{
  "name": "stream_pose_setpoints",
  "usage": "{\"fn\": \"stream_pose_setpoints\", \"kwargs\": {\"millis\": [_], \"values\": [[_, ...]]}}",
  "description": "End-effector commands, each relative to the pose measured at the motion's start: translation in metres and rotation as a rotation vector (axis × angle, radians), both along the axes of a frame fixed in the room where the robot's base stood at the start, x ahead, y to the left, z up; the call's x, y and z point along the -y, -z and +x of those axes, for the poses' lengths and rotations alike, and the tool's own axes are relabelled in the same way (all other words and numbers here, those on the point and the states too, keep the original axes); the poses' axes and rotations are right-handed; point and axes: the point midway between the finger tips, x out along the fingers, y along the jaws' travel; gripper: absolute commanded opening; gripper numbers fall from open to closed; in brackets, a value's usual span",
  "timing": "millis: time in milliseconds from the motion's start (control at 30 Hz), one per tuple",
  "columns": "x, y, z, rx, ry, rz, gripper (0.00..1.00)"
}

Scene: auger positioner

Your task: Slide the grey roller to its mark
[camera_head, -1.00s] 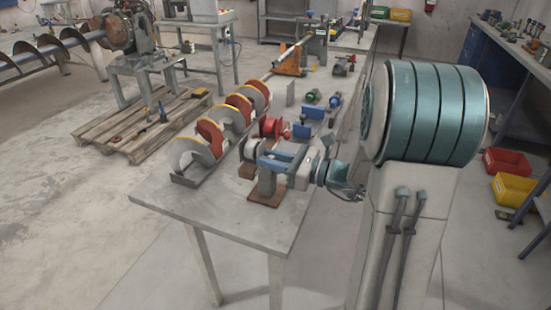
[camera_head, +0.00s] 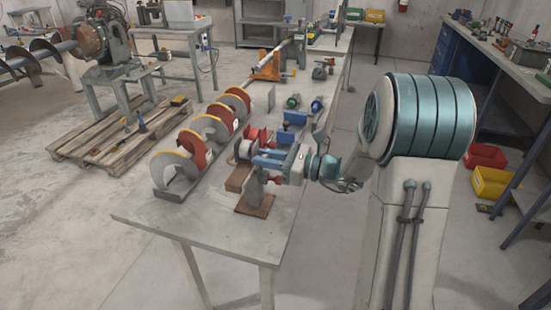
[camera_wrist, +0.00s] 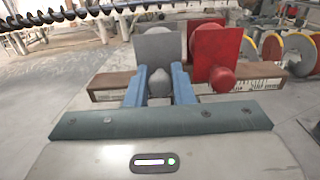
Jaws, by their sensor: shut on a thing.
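The grey roller (camera_wrist: 158,82) shows in the wrist view as a rounded grey knob in front of a square grey plate. My gripper (camera_wrist: 158,88) is shut on this knob with its two blue fingers. In the head view the gripper (camera_head: 262,157) reaches left over the near part of the table, and the roller (camera_head: 245,150) is partly hidden at its fingertips. A red roller (camera_wrist: 216,52) with a red knob stands close to the right of the grey one in the wrist view. Both are at a brown wooden rail (camera_wrist: 110,84). I cannot make out the mark.
The grey table (camera_head: 170,228) has a bare near corner. A row of red and grey auger discs (camera_head: 174,172) stands left of the rail. A stand on a brown base (camera_head: 255,205) is below my gripper. Blue and green parts (camera_head: 293,101) lie farther back.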

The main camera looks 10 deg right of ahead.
Motion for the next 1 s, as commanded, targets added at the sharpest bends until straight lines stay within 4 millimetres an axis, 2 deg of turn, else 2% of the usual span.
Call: {"fn": "stream_pose_setpoints", "kwargs": {"millis": [133, 167, 200, 233, 500, 633, 767, 1000], "values": [[0.001, 0.001, 0.000, -0.001, 0.002, 0.000, 0.00], [0.001, 0.001, 0.000, -0.001, 0.002, 0.000, 0.27], [0.002, 0.001, 0.000, -0.001, 0.002, 0.000, 0.38], [0.002, 0.001, 0.000, -0.001, 0.003, 0.000, 0.41], [0.003, 0.000, 0.000, -0.001, 0.004, 0.000, 0.41], [0.011, 0.001, -0.004, 0.000, 0.005, -0.001, 0.41], [0.033, 0.001, -0.015, -0.001, 0.010, 0.000, 0.41], [0.081, 0.001, -0.041, -0.001, 0.009, 0.000, 0.41]]}}
